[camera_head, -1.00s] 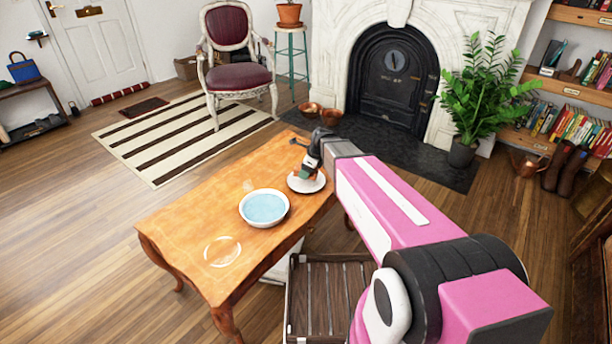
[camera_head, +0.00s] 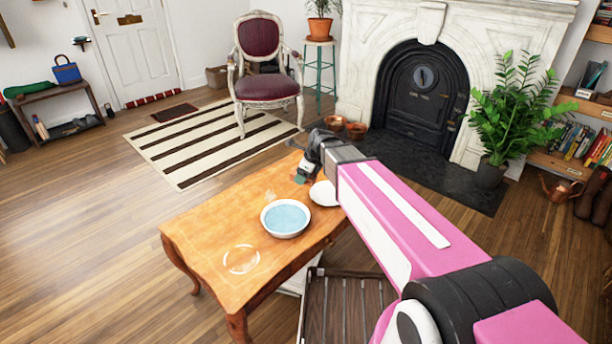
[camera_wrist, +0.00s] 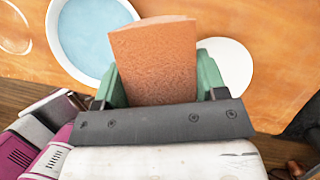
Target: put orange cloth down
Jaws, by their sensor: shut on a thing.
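The orange cloth (camera_wrist: 155,58) is a flat, folded orange-brown piece. It stands up between the green fingers of my gripper (camera_wrist: 160,85) in the wrist view. My gripper is shut on it. In the head view my gripper (camera_head: 301,178) is over the far end of the wooden table (camera_head: 205,245), beside the white plate (camera_head: 324,194). The cloth is too small to make out there. The plate also shows in the wrist view (camera_wrist: 230,62), partly behind the right finger. Whether the cloth touches the table cannot be told.
A white bowl of blue water (camera_head: 285,218) stands on the table near the plate. A pale ring mark (camera_head: 241,260) lies at the near left end, with bare wood around it. A dark slatted crate (camera_head: 345,305) stands on the floor beside the table.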

